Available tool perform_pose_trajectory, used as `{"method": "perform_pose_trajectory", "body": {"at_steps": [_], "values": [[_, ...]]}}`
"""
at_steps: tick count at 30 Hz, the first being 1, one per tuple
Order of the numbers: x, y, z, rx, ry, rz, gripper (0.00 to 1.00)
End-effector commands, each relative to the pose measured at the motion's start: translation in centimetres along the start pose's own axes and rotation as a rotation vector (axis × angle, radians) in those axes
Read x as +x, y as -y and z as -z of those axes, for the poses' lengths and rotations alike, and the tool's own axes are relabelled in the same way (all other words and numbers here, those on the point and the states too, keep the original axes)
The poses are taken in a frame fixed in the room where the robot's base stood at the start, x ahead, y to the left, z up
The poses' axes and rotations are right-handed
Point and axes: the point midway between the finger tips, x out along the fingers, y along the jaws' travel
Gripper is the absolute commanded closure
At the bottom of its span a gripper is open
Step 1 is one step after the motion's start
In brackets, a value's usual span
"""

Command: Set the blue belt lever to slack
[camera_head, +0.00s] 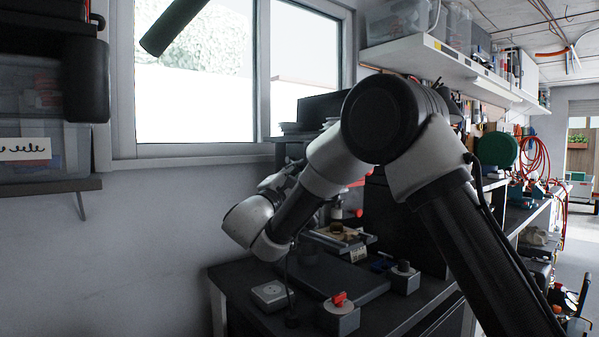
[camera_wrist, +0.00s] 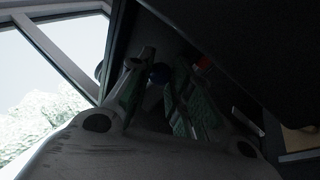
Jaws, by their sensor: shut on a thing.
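In the wrist view, my gripper (camera_wrist: 160,82) has its two fingers closed around a small dark blue round knob (camera_wrist: 160,73), which looks like the end of the blue belt lever. The lever's shaft and its angle are too dark and too covered by the fingers to read. In the head view, my bent arm covers the gripper and the lever; a dark machine (camera_head: 322,108) stands behind the arm, partly hidden.
A window (camera_head: 200,85) and wall lie left. A shelf (camera_head: 455,65) hangs at upper right.

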Motion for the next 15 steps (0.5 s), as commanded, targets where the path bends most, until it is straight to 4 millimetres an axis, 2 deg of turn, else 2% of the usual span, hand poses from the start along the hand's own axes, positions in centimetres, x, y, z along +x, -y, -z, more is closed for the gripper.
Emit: {"method": "perform_pose_trajectory", "body": {"at_steps": [1, 5, 6, 8, 15], "values": [[-0.22, 0.10, 0.54, -0.001, -0.016, 0.000, 1.00], [-0.23, 0.09, 0.55, -0.001, -0.016, -0.001, 1.00], [-0.23, 0.08, 0.55, -0.001, -0.016, -0.001, 0.78], [-0.23, 0.07, 0.53, -0.001, -0.016, -0.001, 0.69], [-0.12, 0.05, 0.31, -0.001, -0.010, 0.000, 0.69]]}}
